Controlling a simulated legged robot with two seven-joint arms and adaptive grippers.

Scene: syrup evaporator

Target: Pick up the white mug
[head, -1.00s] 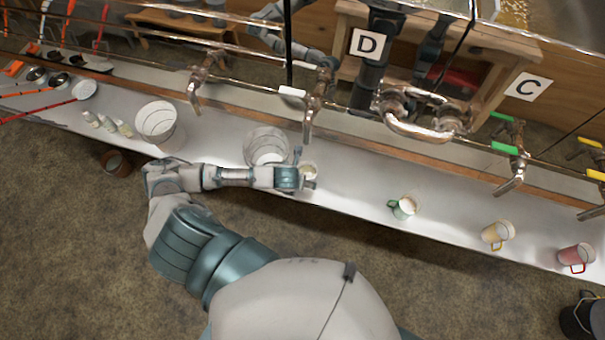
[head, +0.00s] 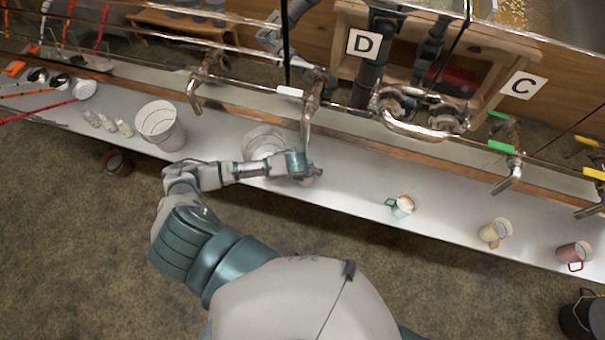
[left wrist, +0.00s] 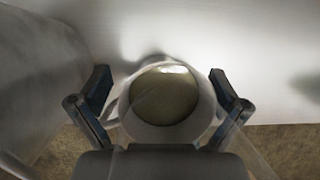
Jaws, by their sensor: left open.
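The white mug (left wrist: 160,131) stands on the pale shelf, seen from above in the left wrist view with a dull yellowish-brown inside. My left gripper (left wrist: 163,100) is open, with one finger on each side of the mug. Whether the fingers touch it I cannot tell. In the head view my left gripper (head: 314,172) covers most of the mug, and only a small pale part (head: 307,182) shows under it. My right gripper is not in view.
A clear bucket (head: 264,143) stands just left of the mug and a white bucket (head: 160,126) farther left. Green-handled (head: 402,207), yellow (head: 495,232) and red (head: 573,255) mugs stand to the right. A metal tap (head: 312,100) hangs close behind my gripper.

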